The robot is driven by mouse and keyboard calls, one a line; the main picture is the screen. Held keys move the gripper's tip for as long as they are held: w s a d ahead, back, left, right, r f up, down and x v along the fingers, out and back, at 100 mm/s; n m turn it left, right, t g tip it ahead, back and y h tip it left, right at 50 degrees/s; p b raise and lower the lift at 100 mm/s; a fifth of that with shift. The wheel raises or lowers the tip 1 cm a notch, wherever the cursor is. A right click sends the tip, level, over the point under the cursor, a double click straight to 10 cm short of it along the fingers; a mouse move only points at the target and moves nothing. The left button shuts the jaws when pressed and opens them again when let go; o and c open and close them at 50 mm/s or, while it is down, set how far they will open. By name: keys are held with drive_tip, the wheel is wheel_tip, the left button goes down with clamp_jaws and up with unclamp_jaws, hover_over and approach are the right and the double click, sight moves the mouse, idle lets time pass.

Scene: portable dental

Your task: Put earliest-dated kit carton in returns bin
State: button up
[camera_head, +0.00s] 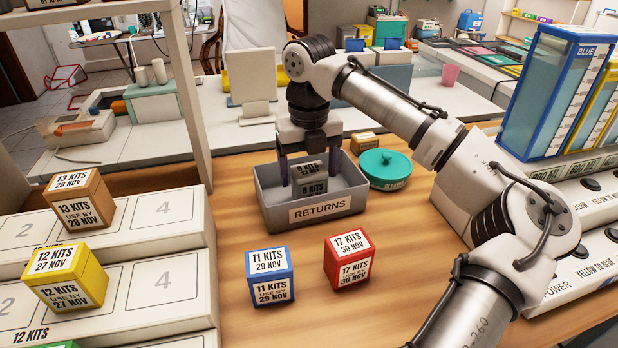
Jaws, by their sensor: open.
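The grey returns bin (320,207), labelled RETURNS, stands on the wooden table. A dark grey carton marked 8 KITS (312,187) is inside it; its date is not readable. My gripper (309,172) points down into the bin, open, with a finger at either side of this carton. Contact cannot be told. A blue carton, 29 NOV (269,276), and a red carton, 30 NOV (348,259), stand in front of the bin. A brown carton, 28 NOV (78,205), and a yellow carton, 27 NOV (65,277), sit on the left stepped rack. A green carton (55,345) is mostly cut off.
The white rack (165,235) has numbered places, with 4 empty on two steps. A round green lidded tub (384,167) and small brown box (363,142) stand close to the bin. Tall colour-edged holders (555,95) stand at right. Table space before the bin is partly clear.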

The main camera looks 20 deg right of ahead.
sight(309, 169)
wheel_tip(309, 169, up, 9)
drive_tip(key=shift+r+p, duration=0.15)
drive_tip(key=shift+p, duration=0.45)
